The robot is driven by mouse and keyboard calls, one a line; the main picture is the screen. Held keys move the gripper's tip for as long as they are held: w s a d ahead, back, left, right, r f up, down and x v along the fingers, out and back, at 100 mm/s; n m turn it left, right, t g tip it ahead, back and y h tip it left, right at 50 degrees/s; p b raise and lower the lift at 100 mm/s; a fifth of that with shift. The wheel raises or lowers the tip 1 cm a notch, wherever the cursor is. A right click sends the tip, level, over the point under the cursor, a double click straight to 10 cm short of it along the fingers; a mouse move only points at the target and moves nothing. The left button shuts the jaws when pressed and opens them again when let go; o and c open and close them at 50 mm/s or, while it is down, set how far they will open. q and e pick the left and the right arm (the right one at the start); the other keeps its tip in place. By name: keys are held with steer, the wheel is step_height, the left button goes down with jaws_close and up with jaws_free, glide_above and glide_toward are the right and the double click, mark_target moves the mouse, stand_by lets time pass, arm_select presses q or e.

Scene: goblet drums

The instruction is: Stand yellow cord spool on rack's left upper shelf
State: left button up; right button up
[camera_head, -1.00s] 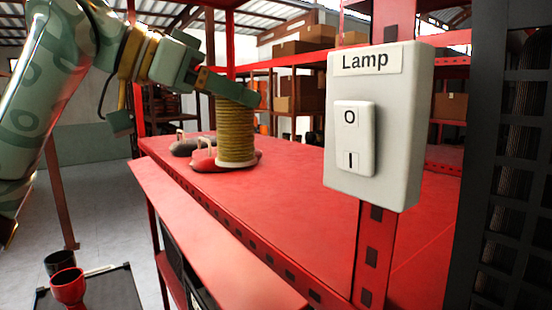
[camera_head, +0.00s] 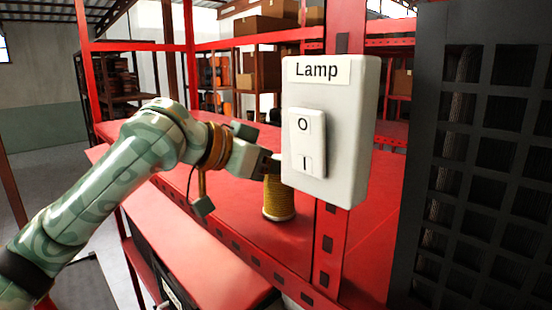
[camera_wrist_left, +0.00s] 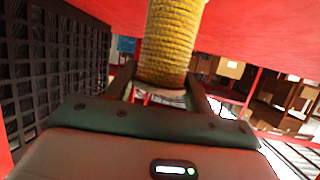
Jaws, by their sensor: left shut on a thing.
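The yellow cord spool (camera_head: 279,200) is upright over the rack's red upper shelf (camera_head: 240,212) in the head view. Its upper part is hidden by my gripper and the lamp switch box. My left gripper (camera_head: 270,164) is shut on the spool near its top, and its fingertips are partly hidden by the box. In the left wrist view, the yellow cord (camera_wrist_left: 170,40) runs up from between the two fingers toward the red surface. I cannot tell whether the spool's lower end touches the shelf. My right gripper is not in view.
A grey switch box labelled Lamp (camera_head: 335,130) is on the red upright (camera_head: 330,245) just right of the spool. A black grid panel (camera_head: 480,170) stands at the right. A lower red ledge (camera_head: 205,262) runs along the front. Cardboard boxes (camera_head: 262,70) fill racks behind.

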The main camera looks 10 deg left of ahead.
arm_select(q)
steer(key=shift+f, duration=0.2)
steer(key=o, duration=1)
steer(key=shift+o, duration=0.2)
steer(key=shift+r, duration=0.1)
steer(key=b+v, duration=0.2)
steer(key=v, duration=1)
